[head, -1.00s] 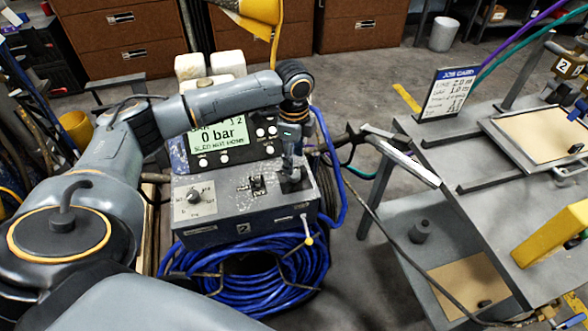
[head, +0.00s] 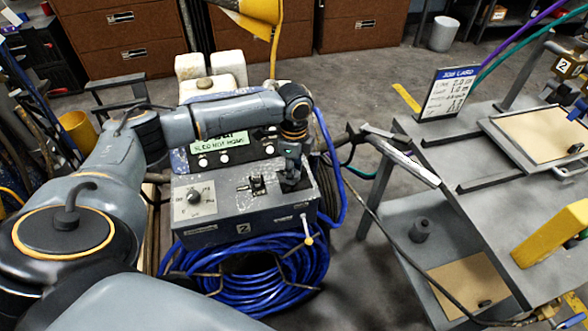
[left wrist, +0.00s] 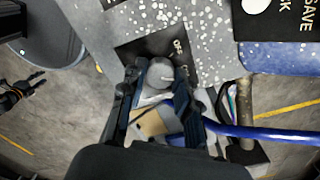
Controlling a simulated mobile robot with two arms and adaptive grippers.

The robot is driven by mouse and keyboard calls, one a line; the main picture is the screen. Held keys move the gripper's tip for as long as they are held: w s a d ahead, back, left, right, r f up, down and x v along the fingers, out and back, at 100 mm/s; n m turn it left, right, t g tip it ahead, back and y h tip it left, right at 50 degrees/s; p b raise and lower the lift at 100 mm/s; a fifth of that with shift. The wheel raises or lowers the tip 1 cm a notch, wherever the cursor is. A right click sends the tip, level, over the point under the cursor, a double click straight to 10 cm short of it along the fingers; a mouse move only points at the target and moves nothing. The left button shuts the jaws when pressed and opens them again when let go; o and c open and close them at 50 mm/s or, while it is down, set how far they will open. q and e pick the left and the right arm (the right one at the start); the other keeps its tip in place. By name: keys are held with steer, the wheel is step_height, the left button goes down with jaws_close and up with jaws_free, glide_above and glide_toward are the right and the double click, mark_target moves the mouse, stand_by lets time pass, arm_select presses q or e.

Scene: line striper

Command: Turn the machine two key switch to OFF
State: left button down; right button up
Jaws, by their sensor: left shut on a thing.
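Machine two is a worn grey box marked with a 2 (head: 243,228), with a sloping screen panel behind its top. My left gripper (head: 292,182) points down at the right end of the box top, over a dark plate. In the left wrist view its dark fingers (left wrist: 160,98) are closed around a rounded grey piece (left wrist: 160,73), which appears to be the key switch. A dark label plate (left wrist: 150,47) with partly covered white lettering lies beside it. The fingers hide most of the switch, so I cannot tell its position.
A blue hose coil (head: 245,272) hangs in front. A grey workbench (head: 455,195) stands right.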

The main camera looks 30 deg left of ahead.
arm_select(q)
steer(key=shift+r+n+p, duration=0.15)
steer(key=shift+n+p, duration=0.15)
steer(key=shift+p, duration=0.45)
steer(key=n+p, duration=0.7)
steer(key=p, duration=0.3)
steer(key=shift+s+d+r, duration=0.1)
steer(key=shift+f+n+p, duration=0.15)
steer(key=shift+n+p, duration=0.85)
steer(key=shift+n, duration=0.1)
steer(key=shift+f+n+p, duration=0.1)
steer(key=shift+n+p, duration=0.85)
steer(key=shift+n, duration=0.15)
steer(key=c, duration=1)
jaws_free()
step_height(320, 180, up, 12)
